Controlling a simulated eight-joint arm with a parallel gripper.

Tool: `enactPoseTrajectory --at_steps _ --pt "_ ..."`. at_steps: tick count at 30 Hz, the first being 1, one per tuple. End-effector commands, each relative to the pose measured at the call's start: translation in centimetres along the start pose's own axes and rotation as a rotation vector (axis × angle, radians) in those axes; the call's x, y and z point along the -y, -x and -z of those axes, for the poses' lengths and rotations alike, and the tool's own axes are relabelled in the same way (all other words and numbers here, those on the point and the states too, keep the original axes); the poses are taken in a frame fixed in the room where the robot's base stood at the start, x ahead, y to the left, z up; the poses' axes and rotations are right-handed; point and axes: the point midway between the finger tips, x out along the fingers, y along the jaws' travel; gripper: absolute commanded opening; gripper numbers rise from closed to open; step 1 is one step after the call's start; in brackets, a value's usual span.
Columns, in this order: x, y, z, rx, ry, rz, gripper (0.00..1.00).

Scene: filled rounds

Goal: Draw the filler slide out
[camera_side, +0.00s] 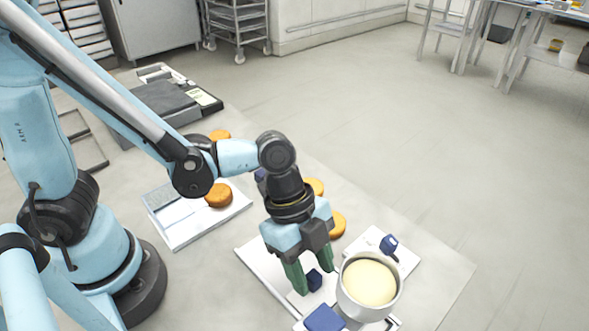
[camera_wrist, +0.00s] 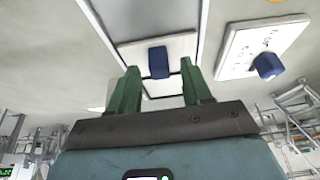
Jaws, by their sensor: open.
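A blue handle (camera_side: 314,280) stands on a white plate (camera_side: 255,256) below my gripper in the side view; I take this to be the filler slide, though its edges are partly hidden. My gripper (camera_side: 313,283) points down, open, with its green fingers on either side of the handle. In the wrist view the blue handle (camera_wrist: 158,62) shows between the two fingertips of my gripper (camera_wrist: 159,72). I cannot tell whether either finger touches it. A round pot of cream filling (camera_side: 369,281) stands just right of the gripper.
A second white plate (camera_side: 408,262) with a blue knob (camera_side: 389,244) lies behind the pot. A blue block (camera_side: 325,318) sits in front. Brown rounds (camera_side: 337,224) stand behind the gripper; another (camera_side: 218,195) is on a white tray (camera_side: 180,236). The table's right side is clear.

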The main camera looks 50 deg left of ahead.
Motion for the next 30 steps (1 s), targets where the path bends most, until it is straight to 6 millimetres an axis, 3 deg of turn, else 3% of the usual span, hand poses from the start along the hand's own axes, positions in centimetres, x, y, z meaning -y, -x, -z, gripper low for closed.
enactPoseTrajectory --at_steps 6,15,25,30 --pt "0.0 0.0 0.0 0.000 0.000 0.000 0.47" --pt "0.0 0.0 0.0 0.000 0.000 0.000 0.01" --pt "0.0 0.1 -0.2 0.000 0.001 0.000 0.00" --pt "0.2 1.1 -2.5 0.002 0.008 0.003 0.00"
